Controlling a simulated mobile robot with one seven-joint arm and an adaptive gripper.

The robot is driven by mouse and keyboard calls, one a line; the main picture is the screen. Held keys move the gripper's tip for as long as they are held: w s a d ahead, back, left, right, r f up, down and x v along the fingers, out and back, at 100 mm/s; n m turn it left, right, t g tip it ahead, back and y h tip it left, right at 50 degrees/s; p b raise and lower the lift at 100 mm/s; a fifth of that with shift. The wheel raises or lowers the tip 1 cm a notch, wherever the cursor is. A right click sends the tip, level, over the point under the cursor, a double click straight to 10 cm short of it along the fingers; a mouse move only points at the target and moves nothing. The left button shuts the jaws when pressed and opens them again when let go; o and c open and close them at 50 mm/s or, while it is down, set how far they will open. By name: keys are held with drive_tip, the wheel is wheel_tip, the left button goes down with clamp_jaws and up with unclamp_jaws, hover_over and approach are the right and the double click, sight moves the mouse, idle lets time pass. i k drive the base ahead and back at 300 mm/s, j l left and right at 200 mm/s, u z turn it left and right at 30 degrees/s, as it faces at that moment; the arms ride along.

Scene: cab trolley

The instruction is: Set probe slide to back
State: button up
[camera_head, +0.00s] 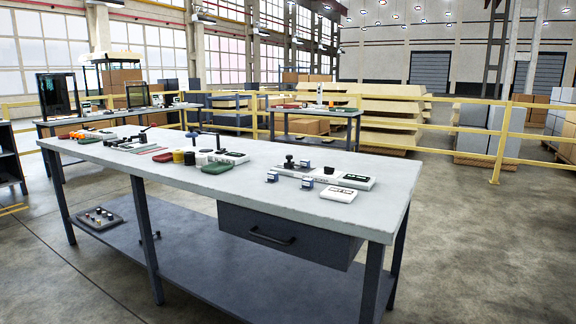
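A long workbench (300,211) with a light grey top crosses the middle of the view. Several small devices stand on it. A white base with a dark knob (289,161) stands right of its middle. Two small blue-and-white blocks (272,177) (307,183) sit in front of it. A white unit with a dark label (338,194) is near the front right, and another (358,181) lies behind it. I cannot tell which of these is the probe slide, nor its setting. My gripper is not in view.
A drawer (285,236) hangs under the front. A control box (97,217) lies on the lower shelf. Yellow railings (500,145) stand behind; floor at right is clear.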

sight(289, 164)
drive_tip(key=i+l+u, duration=0.1)
drive_tip(key=i, duration=0.3)
drive_tip(key=i+l+u, duration=0.1)
drive_tip(key=i+l, duration=0.2)
drive_tip(key=i, duration=0.15)
